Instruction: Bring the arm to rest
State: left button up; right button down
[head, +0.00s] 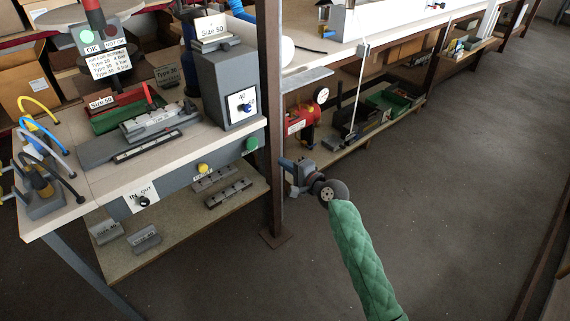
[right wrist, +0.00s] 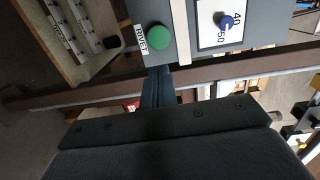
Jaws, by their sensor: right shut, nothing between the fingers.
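My right arm, in a green quilted sleeve (head: 358,255), reaches up from the bottom of the head view. My right gripper (head: 284,163) is beside the rusty post, just right of the workbench's front corner. Its fingers are shut and empty. They also show in the right wrist view (right wrist: 157,82), pointing toward the grey panel with the green RIVET button (right wrist: 158,38). In the head view that green button (head: 251,144) is left of the fingertips, with a gap between. My left gripper is not in view.
The workbench (head: 90,195) holds a grey machine box (head: 222,80) with a blue knob (head: 247,107), and a fixture with profiles (head: 150,125). A rusty post (head: 273,190) stands close to my gripper. A lower shelf (head: 180,225) holds metal parts. The floor at right (head: 470,210) is clear.

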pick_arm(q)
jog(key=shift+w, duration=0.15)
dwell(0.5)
